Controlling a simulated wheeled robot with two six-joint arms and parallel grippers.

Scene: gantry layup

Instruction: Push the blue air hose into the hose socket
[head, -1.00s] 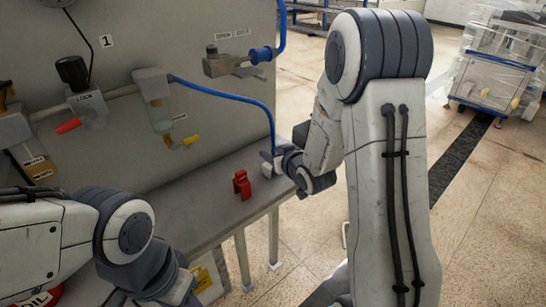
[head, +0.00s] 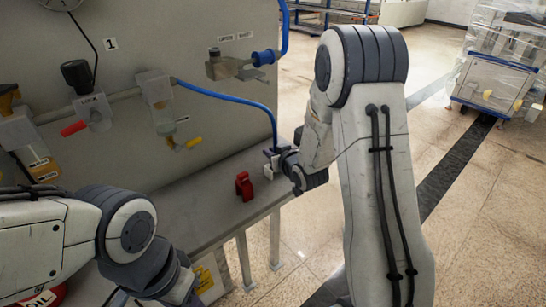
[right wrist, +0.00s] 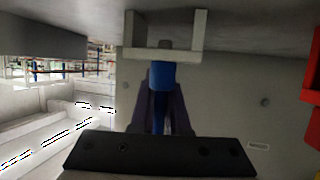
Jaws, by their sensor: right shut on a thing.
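The blue air hose (head: 235,97) leaves the panel unit on the left and curves down to the bench's right end. My right gripper (head: 272,155) is shut on the hose near its lower end. In the right wrist view, the blue hose end (right wrist: 162,76) shows between the dark fingers (right wrist: 160,112), its grey tip at a pale U-shaped bracket (right wrist: 195,50). I cannot tell whether the tip touches the bracket. The bracket also shows small beside the gripper in the head view (head: 268,172). I cannot identify the hose socket surely. My left gripper is out of view; its arm is lower left.
A red clip-like part (head: 243,187) stands on the grey bench (head: 205,205), left of my right gripper. Open floor lies to the right.

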